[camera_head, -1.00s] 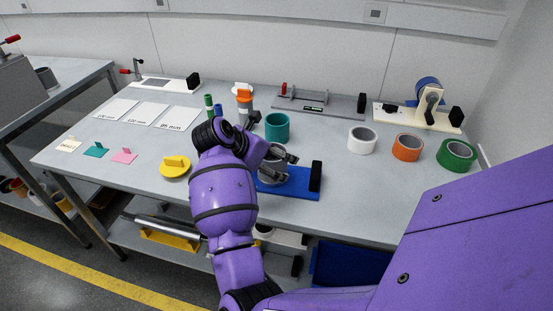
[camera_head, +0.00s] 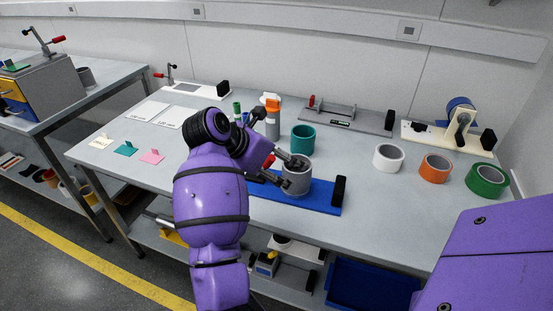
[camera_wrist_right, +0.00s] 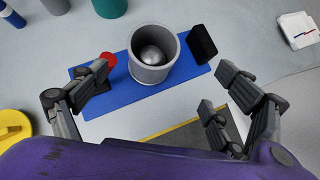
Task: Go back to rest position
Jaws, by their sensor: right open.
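My right gripper (camera_head: 291,173) is open over the table, at the near left side of a grey cup (camera_head: 298,181). In the right wrist view, the fingers of my right gripper (camera_wrist_right: 160,82) are spread wide with nothing between their tips. I cannot tell whether a finger touches the cup. The blue base plate (camera_head: 318,203) has a black upright block at its right end. My left gripper is not in view.
White (camera_head: 381,169), orange and green tape rolls and a tape dispenser (camera_head: 470,135) are to the right. A yellow round piece (camera_wrist_right: 12,125) lies left in the wrist view. The front right tabletop is clear.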

